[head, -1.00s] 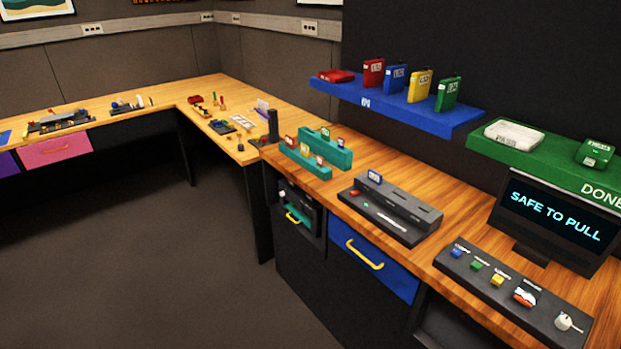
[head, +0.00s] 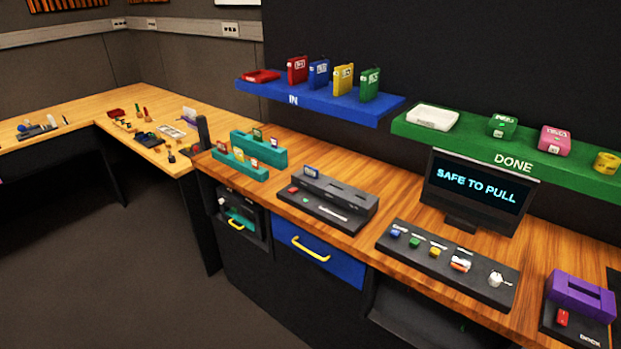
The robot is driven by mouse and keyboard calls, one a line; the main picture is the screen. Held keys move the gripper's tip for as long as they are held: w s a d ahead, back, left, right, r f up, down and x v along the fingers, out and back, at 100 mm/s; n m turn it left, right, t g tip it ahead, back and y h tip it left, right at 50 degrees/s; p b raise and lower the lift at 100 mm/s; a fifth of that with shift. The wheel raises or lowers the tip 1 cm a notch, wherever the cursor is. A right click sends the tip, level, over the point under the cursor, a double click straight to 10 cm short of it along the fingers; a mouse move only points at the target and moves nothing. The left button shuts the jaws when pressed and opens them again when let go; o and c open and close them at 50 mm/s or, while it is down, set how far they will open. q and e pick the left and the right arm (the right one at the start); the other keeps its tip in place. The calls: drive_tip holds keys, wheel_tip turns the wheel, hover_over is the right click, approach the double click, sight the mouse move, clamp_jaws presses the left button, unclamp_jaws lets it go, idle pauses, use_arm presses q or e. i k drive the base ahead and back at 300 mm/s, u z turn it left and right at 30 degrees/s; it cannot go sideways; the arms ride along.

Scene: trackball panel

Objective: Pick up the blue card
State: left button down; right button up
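A larger blue labelled box (head: 319,73) stands on the blue IN shelf (head: 310,98) between a red and a yellow one. The monitor (head: 476,189) reads "SAFE TO PULL". Neither of my grippers is in view.
Teal racks (head: 266,152) with small cards stand left of the device. A dark button panel (head: 440,262) lies to its right, and a purple dock (head: 581,296) at far right. The green DONE shelf (head: 480,148) overhangs the desk. Blue drawer (head: 318,256) is below.

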sight(310, 172)
drive_tip(key=z, duration=0.25)
drive_tip(key=i, duration=0.95)
drive_tip(key=z, duration=0.05)
